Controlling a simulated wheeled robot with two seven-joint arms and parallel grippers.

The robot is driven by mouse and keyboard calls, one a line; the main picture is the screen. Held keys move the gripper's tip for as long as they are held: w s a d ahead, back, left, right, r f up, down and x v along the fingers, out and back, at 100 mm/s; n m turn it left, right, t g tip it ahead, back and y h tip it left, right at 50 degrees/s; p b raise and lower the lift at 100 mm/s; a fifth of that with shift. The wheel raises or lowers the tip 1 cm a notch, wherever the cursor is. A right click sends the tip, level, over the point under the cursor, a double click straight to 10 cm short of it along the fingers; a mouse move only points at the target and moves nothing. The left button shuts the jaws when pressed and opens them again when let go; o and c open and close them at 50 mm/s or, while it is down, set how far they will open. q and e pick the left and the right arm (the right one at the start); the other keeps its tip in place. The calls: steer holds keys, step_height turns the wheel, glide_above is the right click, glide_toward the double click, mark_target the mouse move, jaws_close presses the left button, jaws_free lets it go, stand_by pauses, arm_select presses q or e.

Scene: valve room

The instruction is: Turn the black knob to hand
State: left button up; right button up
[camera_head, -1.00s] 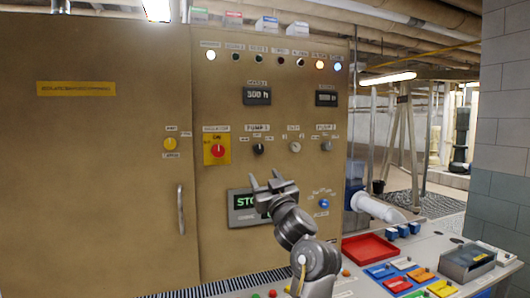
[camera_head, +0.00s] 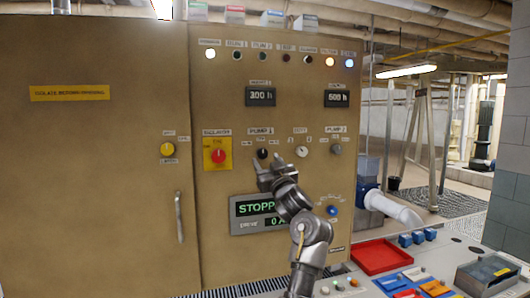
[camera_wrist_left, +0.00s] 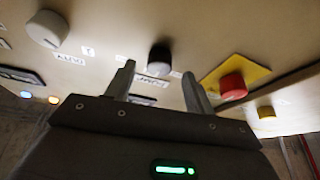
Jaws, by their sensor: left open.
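The black knob (camera_head: 263,153) sits on the tan panel under the PUMP 1 label. In the left wrist view the black knob (camera_wrist_left: 160,56) shows beyond and between the two fingers, with a gap to them. My left gripper (camera_head: 266,172) is open and empty, just below the black knob in the head view. It also shows in the left wrist view (camera_wrist_left: 160,82), fingers apart and pointing at the panel. The knob's exact pointer position is too small to read. My right gripper is in neither view.
A red knob on a yellow plate (camera_head: 217,153) is left of the black knob. A white knob (camera_head: 302,151) and a grey knob (camera_head: 336,149) are to its right. A STOPPED display (camera_head: 255,224) is below. A red tray (camera_head: 381,257) lies on the desk.

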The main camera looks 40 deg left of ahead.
mark_target(262, 153)
arm_select(q)
steer(key=shift+r+p+x, duration=0.2)
steer(key=shift+p+x, duration=0.15)
steer(key=shift+x, duration=0.65)
steer(key=shift+w+a, duration=0.1)
steer(key=shift+a, duration=0.15)
steer(key=c, duration=1)
